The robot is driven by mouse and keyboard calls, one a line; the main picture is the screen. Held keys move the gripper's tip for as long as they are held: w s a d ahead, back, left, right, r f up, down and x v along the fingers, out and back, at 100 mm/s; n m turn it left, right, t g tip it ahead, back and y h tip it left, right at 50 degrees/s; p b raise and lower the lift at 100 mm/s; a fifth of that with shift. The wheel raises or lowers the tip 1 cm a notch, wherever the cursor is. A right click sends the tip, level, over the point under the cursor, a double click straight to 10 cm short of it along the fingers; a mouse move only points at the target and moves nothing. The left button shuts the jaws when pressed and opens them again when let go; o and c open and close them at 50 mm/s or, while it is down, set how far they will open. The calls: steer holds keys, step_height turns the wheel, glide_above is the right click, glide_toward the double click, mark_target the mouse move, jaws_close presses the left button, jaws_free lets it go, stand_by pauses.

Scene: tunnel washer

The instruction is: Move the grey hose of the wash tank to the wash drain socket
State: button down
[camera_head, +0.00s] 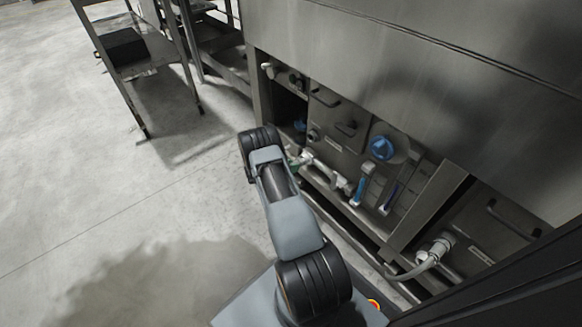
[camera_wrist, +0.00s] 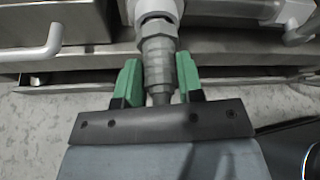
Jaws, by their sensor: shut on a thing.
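My gripper (camera_wrist: 160,82) has green fingers, one on each side of a ribbed grey hose end (camera_wrist: 158,55), and is shut on it. The upper end of the hose end meets a pale ring-shaped fitting (camera_wrist: 156,12). I cannot tell whether they are locked together. In the head view my gripper (camera_head: 293,157) is mostly hidden by my arm, beside a pale pipe fitting (camera_head: 309,155) low on the machine's front. The small labels are unreadable, so I cannot tell which socket is the wash drain.
The steel machine front (camera_head: 345,130) carries a blue round knob (camera_head: 382,148) and a blue lever (camera_head: 361,185). Another pale hose (camera_head: 418,268) joins a white coupling (camera_head: 440,246) at lower right. A rack (camera_head: 145,55) stands at the upper left. The floor at left is clear.

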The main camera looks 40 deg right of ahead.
steer(key=c, duration=0.7)
jaws_free()
steer(key=p+v, duration=0.4)
steer(key=v, duration=1)
steer(key=shift+r, duration=0.1)
steer(key=s+a+r+m+y+p, duration=0.1)
steer(key=a+r+m+y+p, duration=0.3)
steer(key=r, duration=0.8)
steer(key=s+a+r+m+p, duration=0.1)
steer(key=s+r+m+p, duration=0.1)
steer(key=r+p, duration=0.75)
steer(key=s+a+r+m+y+p, duration=0.1)
steer(key=a+r+m+y+p, duration=0.15)
steer(key=r, duration=1.15)
steer(key=shift+s+a+r+m+t+y+p, duration=1.1)
steer(key=shift+s+a+r+m+p, duration=1.15)
steer(key=shift+r, duration=2.65)
steer(key=shift+s+a+r+m+t+y+p, duration=1.1)
steer(key=shift+s+a+r+p, duration=1.8)
steer(key=shift+r, duration=2)
steer(key=shift+s+a+r+m+t+y+p, duration=1.05)
steer(key=shift+s+a+r+m+p, duration=1.55)
steer(key=shift+r, duration=2.3)
